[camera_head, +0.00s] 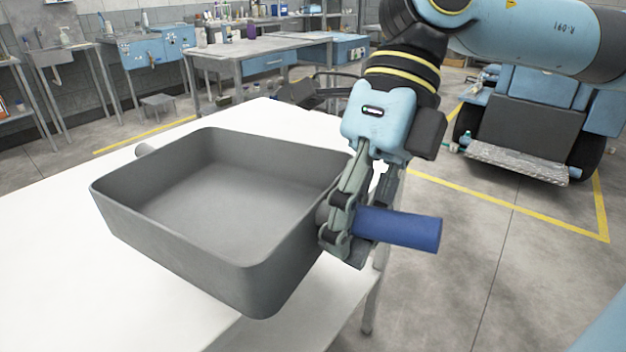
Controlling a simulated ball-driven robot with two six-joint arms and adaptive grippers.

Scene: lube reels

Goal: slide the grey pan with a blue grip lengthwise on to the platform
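The grey pan (180,240) is a deep, open, empty rectangular tray on a white table top (50,235). Its blue grip (405,229) sticks out to the right, past the table's edge. A short grey stub (145,149) shows at the pan's far left side. My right gripper (342,238) comes down from above and is shut around the grip's inner end, close to the pan wall. My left gripper is not in view. I cannot tell for certain which surface is the platform; the white table top is the one under the pan.
A blue wheeled machine (535,105) with a silver front plate (530,160) stands at the back right, inside yellow floor lines. Workbenches (265,45) line the back wall. The white top is clear at the left, and the floor at the right is open.

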